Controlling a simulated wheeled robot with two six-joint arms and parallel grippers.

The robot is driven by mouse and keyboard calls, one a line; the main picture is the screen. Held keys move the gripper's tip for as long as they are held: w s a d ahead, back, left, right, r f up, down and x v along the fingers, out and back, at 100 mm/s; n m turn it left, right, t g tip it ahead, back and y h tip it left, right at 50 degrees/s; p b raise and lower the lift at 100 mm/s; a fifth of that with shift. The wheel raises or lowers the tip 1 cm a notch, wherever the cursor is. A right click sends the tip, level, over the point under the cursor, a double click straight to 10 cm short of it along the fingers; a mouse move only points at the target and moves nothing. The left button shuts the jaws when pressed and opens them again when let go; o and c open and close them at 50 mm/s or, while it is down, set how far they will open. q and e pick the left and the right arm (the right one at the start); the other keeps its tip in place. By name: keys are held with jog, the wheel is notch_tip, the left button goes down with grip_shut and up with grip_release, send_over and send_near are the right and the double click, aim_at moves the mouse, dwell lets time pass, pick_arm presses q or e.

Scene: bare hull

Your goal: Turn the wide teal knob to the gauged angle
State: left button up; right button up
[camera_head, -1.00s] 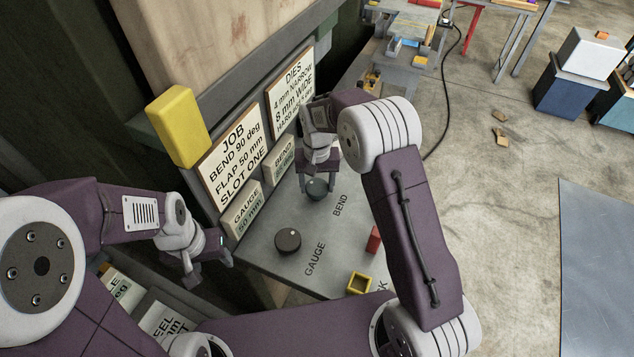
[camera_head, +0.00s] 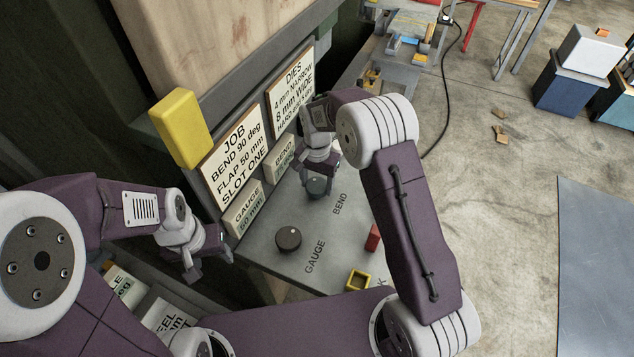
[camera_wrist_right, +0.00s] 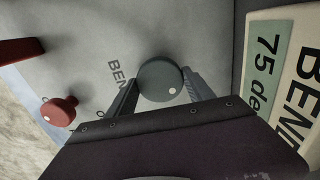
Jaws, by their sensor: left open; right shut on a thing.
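The teal knob (camera_head: 318,186) stands on the grey panel (camera_head: 330,250) beside the word BEND. My right gripper (camera_head: 318,178) reaches down over it and is shut on it. The BEND readout (camera_wrist_right: 262,75) shows 75 and part of "deg". My left gripper (camera_head: 208,262) is open and empty, left of the panel.
A dark knob (camera_head: 288,238) stands by the word GAUGE. A red block-like part (camera_head: 373,238) and a yellow square frame (camera_head: 358,280) are near the panel's right edge. The JOB sign (camera_head: 235,160) reads bend 90 deg. A red knob (camera_wrist_right: 60,110) shows in the wrist view.

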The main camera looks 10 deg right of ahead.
aim_at(317, 185)
jog(key=shift+w+r, duration=0.1)
jog(key=o, duration=1.4)
jog(key=shift+r, duration=0.3)
notch_tip(317, 185, up, 8)
jog(key=shift+r+b, duration=0.2)
jog(key=shift+b, duration=0.65)
